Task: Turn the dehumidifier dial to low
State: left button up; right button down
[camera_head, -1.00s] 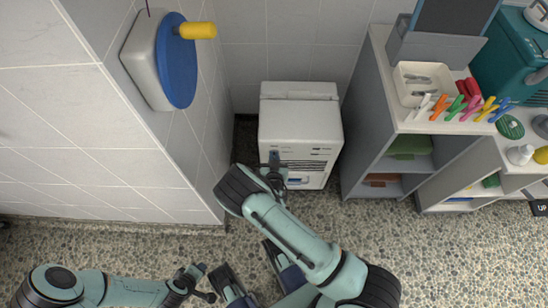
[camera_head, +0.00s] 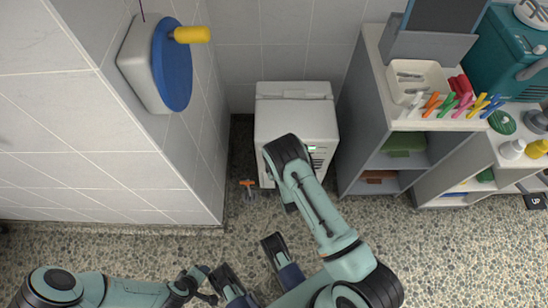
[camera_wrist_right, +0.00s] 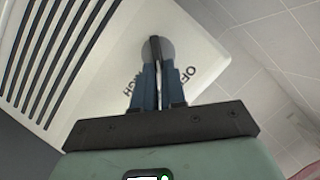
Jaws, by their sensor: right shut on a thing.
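The white dehumidifier (camera_head: 297,118) stands on the floor against the tiled back wall, its lower front partly hidden by my right arm. In the right wrist view its dial (camera_wrist_right: 171,48) is a grey disc with a dark lever, on a white panel (camera_wrist_right: 110,45) printed with OFF to the right and a partly covered word ending in GH to the lower left. My right gripper (camera_wrist_right: 157,68) is shut on the dial's lever, which points up in that view. In the head view this gripper is hidden behind my arm. My left gripper (camera_head: 208,284) is low at the left, empty, its fingers apart.
A grey shelf unit (camera_head: 362,120) stands right of the dehumidifier, with a tray (camera_head: 444,76) and coloured clips on top. A wall-mounted blue disc (camera_head: 172,65) with a yellow handle is at left. A small orange-handled tool (camera_head: 247,183) lies left of my right arm.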

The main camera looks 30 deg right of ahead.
pick_arm(q)
jog(key=shift+w+f, duration=0.1)
pick_arm(e)
jog(key=shift+s+f+m, duration=0.1)
jog(key=shift+f+m, duration=0.05)
jog(key=shift+m, duration=0.15)
jog(key=c, duration=1.2)
grip_release()
pick_arm(q)
jog(key=s+d+r+g+p, duration=0.1)
jog(key=s+d+r+p, duration=0.1)
jog(key=s+r+p, duration=0.1)
jog(key=shift+s+r+g+h, duration=0.25)
jog(key=shift+s+g+h, duration=0.05)
jog(key=shift+s, duration=0.5)
pick_arm(e)
jog(key=v, duration=1.3)
jog(key=shift+s, duration=0.25)
pick_arm(q)
jog(key=shift+d, duration=0.1)
